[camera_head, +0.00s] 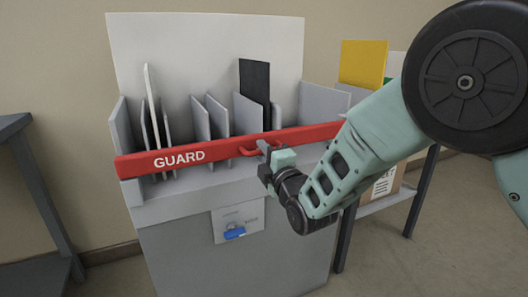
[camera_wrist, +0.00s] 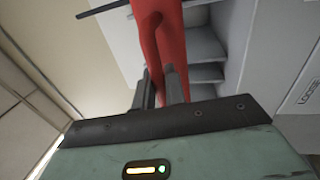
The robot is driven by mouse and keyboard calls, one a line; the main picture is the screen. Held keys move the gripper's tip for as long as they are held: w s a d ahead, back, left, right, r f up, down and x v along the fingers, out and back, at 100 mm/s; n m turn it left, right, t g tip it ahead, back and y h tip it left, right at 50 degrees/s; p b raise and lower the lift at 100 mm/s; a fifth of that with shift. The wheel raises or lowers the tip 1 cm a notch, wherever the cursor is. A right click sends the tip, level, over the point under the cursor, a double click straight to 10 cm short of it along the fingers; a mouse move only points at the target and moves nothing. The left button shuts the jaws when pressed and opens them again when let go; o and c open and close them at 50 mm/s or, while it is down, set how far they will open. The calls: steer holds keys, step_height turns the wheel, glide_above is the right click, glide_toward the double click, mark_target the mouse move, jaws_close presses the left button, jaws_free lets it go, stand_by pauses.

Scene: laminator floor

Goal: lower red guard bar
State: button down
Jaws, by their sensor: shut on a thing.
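The red guard bar (camera_head: 205,155), lettered GUARD, lies across the front of the grey slotted rack (camera_head: 185,207) in the head view. It is close to level, with its right end a little higher in the picture. A red handle (camera_head: 247,151) stands out near the bar's middle. My gripper (camera_head: 263,147) is at this handle, its fingers shut on it. In the wrist view the red bar (camera_wrist: 158,30) runs away from my gripper (camera_wrist: 162,82), and the handle shows between the two dark fingers. The fingers partly hide the grip.
White and black panels (camera_head: 254,85) stand in the rack's slots behind the bar. A small plate with a blue switch (camera_head: 234,232) is on the rack's front. A shelf stand with a yellow panel (camera_head: 362,63) is at the right. A dark table (camera_head: 40,180) stands at the left.

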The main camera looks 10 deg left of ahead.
steer(key=c, duration=1.5)
jaws_free()
steer(key=shift+d+f, duration=0.1)
steer(key=shift+f, duration=0.45)
steer(key=shift+c, duration=0.2)
steer(key=shift+r, duration=0.1)
steer(key=shift+r, duration=0.1)
steer(key=p+v, duration=0.1)
steer(key=v, duration=1.6)
steer(key=shift+s+d+r, duration=0.1)
steer(key=shift+s+d, duration=0.05)
